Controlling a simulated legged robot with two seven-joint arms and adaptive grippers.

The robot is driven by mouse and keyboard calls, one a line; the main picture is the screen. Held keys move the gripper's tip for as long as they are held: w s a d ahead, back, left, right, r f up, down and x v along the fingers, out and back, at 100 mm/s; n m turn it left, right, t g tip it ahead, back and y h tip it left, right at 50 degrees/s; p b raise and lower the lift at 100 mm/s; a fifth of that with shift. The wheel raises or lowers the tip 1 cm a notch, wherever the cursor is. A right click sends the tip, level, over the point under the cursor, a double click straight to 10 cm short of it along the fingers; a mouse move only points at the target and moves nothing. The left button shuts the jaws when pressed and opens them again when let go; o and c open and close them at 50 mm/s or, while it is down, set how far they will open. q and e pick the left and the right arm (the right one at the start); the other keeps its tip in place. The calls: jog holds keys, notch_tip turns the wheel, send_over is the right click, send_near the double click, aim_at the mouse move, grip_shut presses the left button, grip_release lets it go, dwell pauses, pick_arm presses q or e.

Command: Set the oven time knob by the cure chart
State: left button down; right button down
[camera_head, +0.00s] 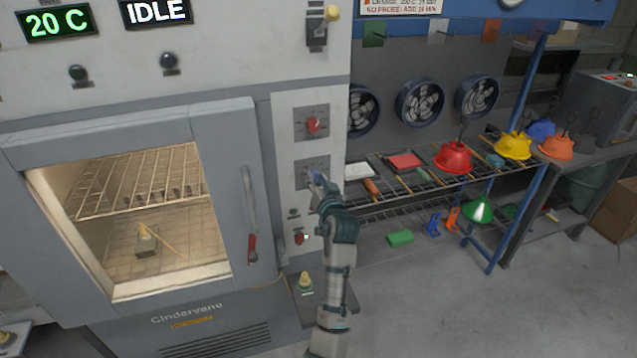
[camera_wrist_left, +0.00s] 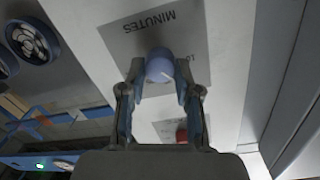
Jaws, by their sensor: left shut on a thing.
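The blue time knob (camera_wrist_left: 159,66) sits on a plate marked MINUTES on the oven's control panel; its pointer setting is not readable. In the head view the knob (camera_head: 317,175) is partly covered by my left gripper (camera_head: 319,188). That gripper's two fingers (camera_wrist_left: 160,92) are shut on the knob from both sides. The oven (camera_head: 225,150) has its display reading 20 C and IDLE. A white chart (camera_head: 401,6) at the top is cut off by the frame; a lower line reads NO PROBE: ADD 10 MIN. My right gripper is not in view.
A red knob (camera_head: 313,125) sits above the blue one, and a red-tipped switch (camera_head: 300,238) below. The oven door handle (camera_head: 249,215) stands left of my arm. A wire rack (camera_head: 400,205) with coloured hoods is to the right. Grey floor is open at lower right.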

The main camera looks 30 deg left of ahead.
pick_arm(q)
jog(key=shift+f, duration=0.55)
jog(key=c, duration=1.1)
grip_release()
jog(key=o, duration=0.3)
jog(key=shift+w, duration=0.1)
jog(key=shift+w+a+r, duration=0.1)
jog(key=shift+a, duration=0.05)
jog(key=shift+r, duration=0.1)
jog(key=shift+s, duration=0.25)
jog(key=v, duration=1.1)
jog(key=shift+d, duration=0.4)
jog(key=shift+s, duration=0.15)
